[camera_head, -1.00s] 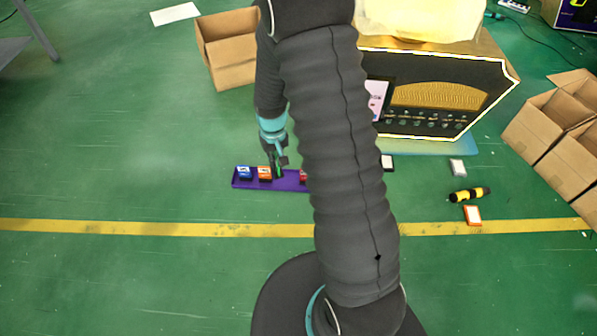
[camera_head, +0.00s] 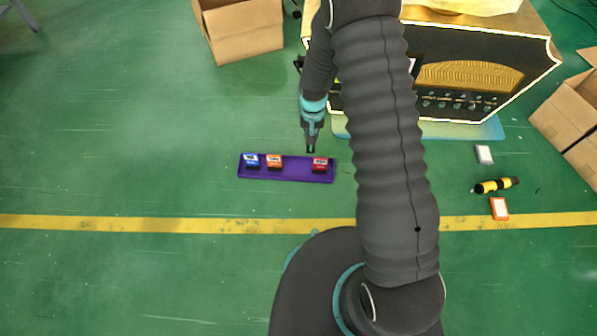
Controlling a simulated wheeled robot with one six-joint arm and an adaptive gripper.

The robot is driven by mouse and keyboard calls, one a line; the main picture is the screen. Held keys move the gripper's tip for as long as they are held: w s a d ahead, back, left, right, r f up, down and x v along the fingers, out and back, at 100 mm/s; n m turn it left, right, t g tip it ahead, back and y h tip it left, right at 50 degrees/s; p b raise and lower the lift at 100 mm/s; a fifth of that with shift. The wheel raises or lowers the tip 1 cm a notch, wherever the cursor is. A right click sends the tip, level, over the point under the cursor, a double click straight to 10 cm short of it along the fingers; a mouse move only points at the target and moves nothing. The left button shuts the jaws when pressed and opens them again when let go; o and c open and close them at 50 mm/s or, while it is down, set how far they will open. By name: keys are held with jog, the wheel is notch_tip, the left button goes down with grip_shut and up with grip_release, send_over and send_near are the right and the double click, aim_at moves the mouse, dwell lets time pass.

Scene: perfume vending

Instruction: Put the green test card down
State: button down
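My gripper (camera_head: 311,142) points down just behind the purple tray (camera_head: 297,170), toward its right part. A small sliver of green, seemingly the green test card (camera_head: 311,149), shows between the fingertips; the fingers look closed on it. Most of the card is hidden by the gripper. On the tray stand a blue box (camera_head: 251,161) and an orange box (camera_head: 274,162) close together at the left, and a red box (camera_head: 320,165) at the right. A gap lies between the orange and red boxes.
A black and gold vending machine (camera_head: 465,85) stands behind my arm on a teal mat (camera_head: 490,130). A white card (camera_head: 484,154), a yellow-black cylinder (camera_head: 497,185) and an orange-edged card (camera_head: 499,208) lie at right. Cardboard boxes (camera_head: 243,30) stand behind. Floor left of the tray is clear.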

jog(key=shift+w+a+f+b, duration=0.1)
jog(key=shift+a+f+b, duration=0.45)
jog(key=shift+f, duration=2.05)
jog(key=shift+s+a+f+b, duration=0.15)
jog(key=shift+a+f, duration=0.85)
jog(key=shift+f, duration=1.55)
jog(key=shift+w+a+f+b, duration=0.15)
jog(key=shift+a+f+b, duration=0.4)
jog(key=shift+f, duration=2.05)
jog(key=shift+a+f, duration=0.1)
jog(key=shift+a, duration=0.1)
jog(key=c, duration=1.7)
grip_release()
jog(key=shift+f, duration=0.1)
jog(key=o, duration=0.4)
